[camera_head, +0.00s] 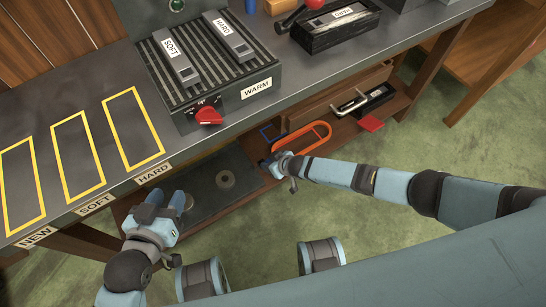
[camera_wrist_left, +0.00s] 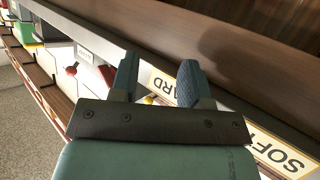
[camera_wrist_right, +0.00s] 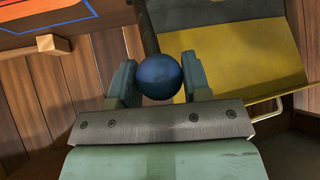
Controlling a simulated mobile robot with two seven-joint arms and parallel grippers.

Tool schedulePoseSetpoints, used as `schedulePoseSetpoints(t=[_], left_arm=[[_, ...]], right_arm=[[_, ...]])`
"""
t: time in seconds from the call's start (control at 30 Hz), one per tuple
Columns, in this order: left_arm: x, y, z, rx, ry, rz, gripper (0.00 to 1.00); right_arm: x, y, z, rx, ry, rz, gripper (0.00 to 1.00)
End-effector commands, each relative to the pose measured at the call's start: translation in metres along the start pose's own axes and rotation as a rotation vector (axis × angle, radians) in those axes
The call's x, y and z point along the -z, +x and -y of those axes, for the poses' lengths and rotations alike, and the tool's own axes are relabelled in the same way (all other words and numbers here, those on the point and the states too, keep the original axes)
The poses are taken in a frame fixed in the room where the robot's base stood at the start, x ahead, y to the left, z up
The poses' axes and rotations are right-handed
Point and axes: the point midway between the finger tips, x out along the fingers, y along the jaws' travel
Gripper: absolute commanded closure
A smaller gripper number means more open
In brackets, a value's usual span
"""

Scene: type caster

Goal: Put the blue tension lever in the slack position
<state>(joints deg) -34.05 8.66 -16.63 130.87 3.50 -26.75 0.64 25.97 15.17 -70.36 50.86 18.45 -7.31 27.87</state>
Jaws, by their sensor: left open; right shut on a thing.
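The blue tension lever shows in the right wrist view as a round dark-blue knob (camera_wrist_right: 160,76). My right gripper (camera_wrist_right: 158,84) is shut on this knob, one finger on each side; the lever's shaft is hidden. In the head view my right gripper (camera_head: 272,161) is low at the shelf under the bench, beside an orange loop (camera_head: 309,134), and the knob cannot be made out there. My left gripper (camera_head: 182,200) is open and empty in front of the bench, below the HARD label; the left wrist view shows its spread fingers (camera_wrist_left: 158,82).
The bench (camera_head: 85,82) carries yellow outlines and a ribbed WARM box (camera_head: 232,90) with a red knob (camera_head: 208,115). In the right wrist view, a yellow panel (camera_wrist_right: 235,65) and a metal handle (camera_wrist_right: 268,112) are close to the gripper.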

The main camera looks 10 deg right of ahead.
Motion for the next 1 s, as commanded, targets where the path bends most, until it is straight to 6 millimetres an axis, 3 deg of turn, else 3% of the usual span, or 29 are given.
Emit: schedulePoseSetpoints(t=[0.37, 0.4, 0.5, 0.83, 1.0], left_arm=[[-0.004, 0.0, 0.001, 0.004, 0.001, 0.013, 0.57], [-0.004, 0.0, 0.001, 0.004, 0.001, 0.013, 0.57], [-0.004, 0.0, 0.001, 0.004, 0.001, 0.013, 0.57], [-0.001, -0.001, 0.001, 0.004, 0.002, 0.013, 0.57], [0.002, -0.005, 0.004, 0.016, 0.014, 0.048, 0.57]], right_arm=[[0.004, 0.0, -0.002, -0.003, 0.001, -0.002, 0.98], [0.004, 0.0, -0.002, -0.003, 0.001, -0.002, 0.54], [0.004, 0.0, -0.002, -0.002, 0.001, -0.001, 0.31], [0.002, -0.003, 0.0, 0.0, 0.001, 0.001, 0.31], [0.004, -0.028, 0.0, 0.0, 0.003, 0.002, 0.31]])
